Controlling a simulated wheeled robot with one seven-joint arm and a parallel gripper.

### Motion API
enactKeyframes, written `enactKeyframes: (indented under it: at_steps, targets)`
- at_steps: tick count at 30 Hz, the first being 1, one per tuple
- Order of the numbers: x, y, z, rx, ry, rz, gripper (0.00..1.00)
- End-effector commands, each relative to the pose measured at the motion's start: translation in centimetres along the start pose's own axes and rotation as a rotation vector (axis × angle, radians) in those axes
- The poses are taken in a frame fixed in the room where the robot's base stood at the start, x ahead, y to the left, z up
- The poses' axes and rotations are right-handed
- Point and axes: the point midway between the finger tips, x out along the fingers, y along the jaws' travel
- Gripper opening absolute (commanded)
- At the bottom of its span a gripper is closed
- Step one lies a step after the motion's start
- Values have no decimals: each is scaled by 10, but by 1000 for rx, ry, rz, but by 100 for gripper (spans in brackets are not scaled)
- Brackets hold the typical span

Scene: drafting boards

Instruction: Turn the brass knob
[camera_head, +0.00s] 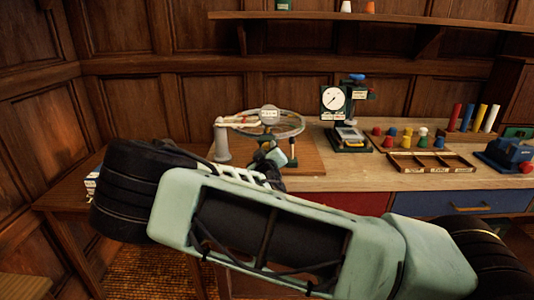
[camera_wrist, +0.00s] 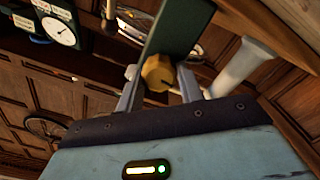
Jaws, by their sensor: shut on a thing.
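The brass knob (camera_wrist: 157,73) shows in the wrist view as a faceted golden piece with a dark line on its face. It sits against a dark green upright plate (camera_wrist: 178,32). My gripper (camera_wrist: 160,86) has one finger on each side of the knob and is shut on it. In the head view my gripper (camera_head: 270,158) is at the ring device (camera_head: 288,119) on a brown board (camera_head: 312,160). The knob cannot be made out there, hidden by my gripper and arm.
A pale grey post (camera_head: 222,142) stands just left of my gripper; it also shows in the wrist view (camera_wrist: 238,66). A dial gauge (camera_head: 334,99) stands to the right. Coloured pegs (camera_head: 408,135), a wooden tray (camera_head: 432,162) and a blue device (camera_head: 508,153) are further right.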

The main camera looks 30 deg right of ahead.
Motion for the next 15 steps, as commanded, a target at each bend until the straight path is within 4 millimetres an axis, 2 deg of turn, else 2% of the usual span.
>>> enactKeyframes:
  at_steps: [6,15]
  targets:
    - [0,-1,0,-86,1,-1,14]
    - [0,-1,0,-125,0,-1,14]
